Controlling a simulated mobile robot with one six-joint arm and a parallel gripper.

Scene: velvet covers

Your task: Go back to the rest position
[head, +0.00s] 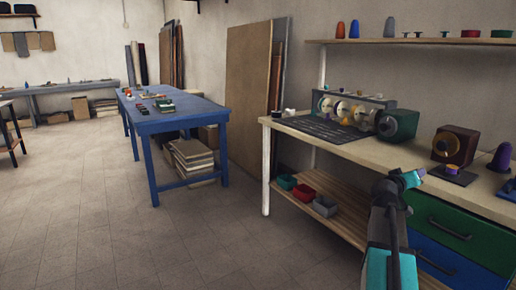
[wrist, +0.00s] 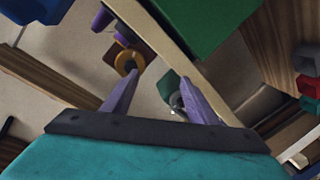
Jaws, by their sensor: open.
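My gripper shows in the wrist view (wrist: 160,92) with its two purple fingers spread apart and nothing between them. In the head view my teal and grey arm rises at the lower right, and my gripper (head: 418,176) is at its top, in front of the workbench edge. The wrist view is steeply tilted and shows the bench front, a green drawer (wrist: 205,22) and a purple and brown object with a yellow ring (wrist: 127,62) beyond the fingers.
A wooden workbench (head: 350,150) with green and blue drawers stands at the right, bearing a machine with discs (head: 345,108) and a dark red box (head: 455,145). Small bins (head: 304,194) sit on its lower shelf. A blue table (head: 176,120) stands farther left. The tiled floor (head: 90,220) is clear.

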